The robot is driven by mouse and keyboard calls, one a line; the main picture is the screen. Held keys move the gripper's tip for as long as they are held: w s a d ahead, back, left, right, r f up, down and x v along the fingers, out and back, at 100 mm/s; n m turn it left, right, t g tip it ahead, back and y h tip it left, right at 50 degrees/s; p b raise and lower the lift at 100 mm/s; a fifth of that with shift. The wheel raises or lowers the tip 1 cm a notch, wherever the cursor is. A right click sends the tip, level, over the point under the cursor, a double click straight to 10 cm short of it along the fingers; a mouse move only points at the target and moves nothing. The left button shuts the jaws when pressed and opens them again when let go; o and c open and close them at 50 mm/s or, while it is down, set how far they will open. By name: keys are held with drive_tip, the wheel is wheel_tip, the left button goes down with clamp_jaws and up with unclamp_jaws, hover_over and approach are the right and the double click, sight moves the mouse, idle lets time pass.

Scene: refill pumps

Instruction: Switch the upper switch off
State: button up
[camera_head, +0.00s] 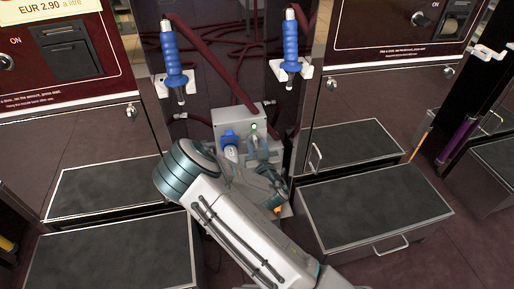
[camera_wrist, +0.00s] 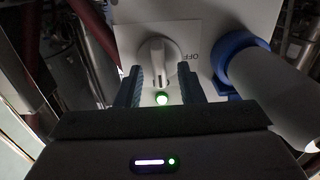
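The upper switch (camera_wrist: 158,62) is a white rotary knob with a raised handle on a light grey box (camera_head: 228,119). The handle points roughly down the picture, not at OFF. In the head view, my gripper hides the knob.
A blue socket with a thick white plug (camera_wrist: 262,82) sits close beside the knob, near one finger. Two blue-handled nozzles (camera_head: 173,62) (camera_head: 290,48) hang above the box. Dark hoses run behind it. Low dark-topped steps (camera_head: 375,205) stand on both sides.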

drive_tip(key=shift+w, duration=0.2)
clamp_jaws()
